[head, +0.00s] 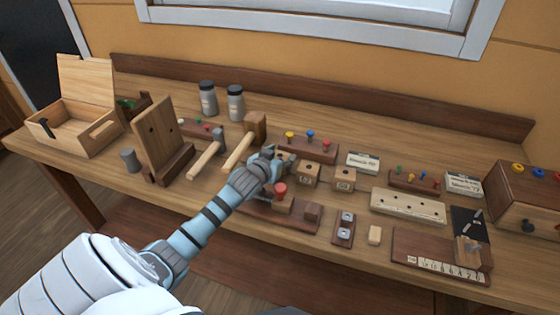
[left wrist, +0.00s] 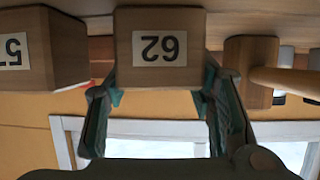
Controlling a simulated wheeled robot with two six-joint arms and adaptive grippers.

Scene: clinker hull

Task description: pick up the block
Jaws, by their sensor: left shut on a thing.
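A wooden block with a white two-digit number label (left wrist: 160,45) sits between the fingers of my left gripper in the left wrist view, which appears upside down. My left gripper (left wrist: 160,100) is shut on this block, one finger at each side. In the head view my left gripper (head: 282,163) is over the middle of the bench and largely hides the block it holds. I cannot tell whether the block is clear of the bench. My right gripper is not in view.
Two similar labelled blocks (head: 308,176) (head: 343,180) stand to the right; one neighbour (left wrist: 45,50) shows close in the wrist view. A mallet (head: 240,150) lies at the left. A red-knobbed board (head: 280,190) is in front, a peg rack (head: 309,148) behind. The bench is crowded.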

